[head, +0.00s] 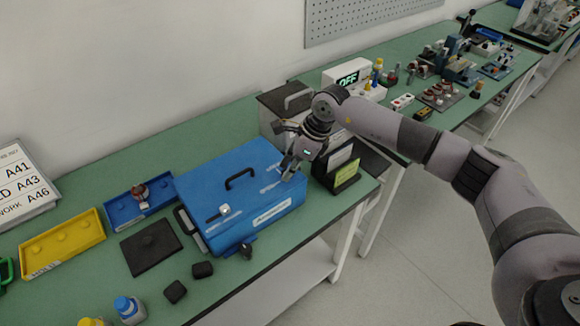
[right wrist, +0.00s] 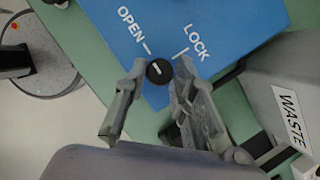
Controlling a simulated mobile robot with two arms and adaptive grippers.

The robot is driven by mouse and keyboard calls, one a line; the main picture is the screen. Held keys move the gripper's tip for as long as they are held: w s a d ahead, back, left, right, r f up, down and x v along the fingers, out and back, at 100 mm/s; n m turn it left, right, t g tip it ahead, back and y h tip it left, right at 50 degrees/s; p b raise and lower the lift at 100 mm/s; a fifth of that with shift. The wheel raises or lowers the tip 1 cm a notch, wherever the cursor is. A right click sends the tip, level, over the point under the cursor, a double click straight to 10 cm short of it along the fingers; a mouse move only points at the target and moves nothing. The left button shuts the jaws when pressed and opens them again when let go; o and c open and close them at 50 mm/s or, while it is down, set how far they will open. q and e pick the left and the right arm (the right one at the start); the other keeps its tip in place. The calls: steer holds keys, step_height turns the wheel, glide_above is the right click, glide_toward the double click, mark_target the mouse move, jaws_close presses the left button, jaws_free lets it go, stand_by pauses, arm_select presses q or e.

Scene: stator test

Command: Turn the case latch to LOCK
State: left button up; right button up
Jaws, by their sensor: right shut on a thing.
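The blue case (head: 225,170) lies closed on the green bench, with a black handle (head: 239,178) on its lid. In the right wrist view, its blue lid (right wrist: 215,22) carries the white words OPEN and LOCK, each with a tick line. The latch is a small round black knob (right wrist: 159,71) with a short pale mark; I cannot tell exactly which tick the mark faces. My right gripper (head: 289,172) is over the right end of the lid. My left gripper is out of view.
A grey WASTE bin (right wrist: 262,85) stands close beside the case.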

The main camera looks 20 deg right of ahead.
jaws_close()
steer(key=shift+m, duration=0.3)
steer(key=m+b, duration=0.1)
steer(key=m, duration=0.1)
steer(key=m+t+b, duration=0.1)
steer(key=shift+s+a+f+m+t+h+b, duration=0.1)
steer(key=shift+m+t+h+b, duration=0.2)
steer(key=shift+m+h+b, duration=0.1)
steer(key=m+b, duration=0.1)
steer(key=m, duration=0.1)
steer(key=m+h+b, duration=0.1)
steer(key=m+b, duration=0.1)
steer(key=shift+s+a+t+h+b, duration=0.1)
steer(key=shift+a+t+h+b, duration=0.05)
steer(key=shift+t+h+b, duration=0.2)
steer(key=m+h+b, duration=0.1)
steer(key=m+b, duration=0.3)
steer(key=m, duration=0.1)
steer(key=shift+a+t+h, duration=0.15)
steer(key=shift+t+h, duration=0.1)
steer(key=shift+h, duration=0.1)
steer(key=shift+a+m+h+b, duration=0.15)
steer(key=shift+m+h+b, duration=0.75)
steer(key=shift+m+b, duration=1.05)
steer(key=shift+m+p, duration=0.3)
steer(key=shift+m, duration=0.15)
